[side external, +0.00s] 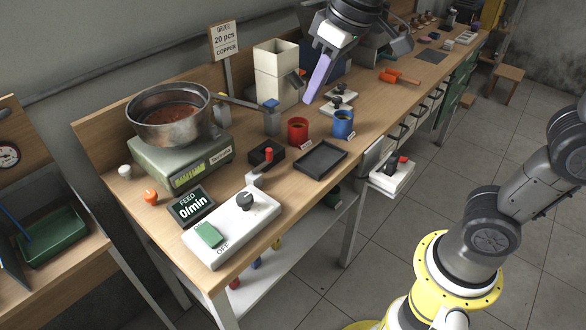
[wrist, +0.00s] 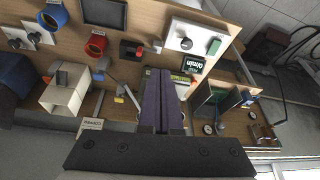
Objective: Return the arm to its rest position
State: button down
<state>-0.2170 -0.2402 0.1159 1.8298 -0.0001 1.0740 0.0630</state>
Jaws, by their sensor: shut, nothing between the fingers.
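My gripper (side external: 309,97) hangs in the air above the back half of the workbench, near the cream bin and the red and blue cups. Its purple fingers point down and slightly left. In the wrist view, the fingers of my gripper (wrist: 160,75) lie side by side, shut, with nothing held. They hide part of the scale there. My arm rises from its yellow base at the lower right of the side view.
The workbench (side external: 95,127) carries a metal bowl (side external: 168,115) on a green scale (side external: 180,157), a cream bin (side external: 276,75), red (side external: 298,130) and blue (side external: 343,124) cups, a black tray (side external: 321,160) and a white switch box (side external: 231,228). Open floor lies right of the bench.

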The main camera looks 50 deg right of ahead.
jog(key=s+d+f+m, duration=0.1)
jog(key=s+d+f, duration=0.2)
jog(key=s, duration=0.5)
jog(key=s+d+f+t, duration=0.1)
jog(key=s+d+f, duration=0.3)
jog(key=s, duration=0.4)
jog(key=shift+f+m+h, duration=0.4)
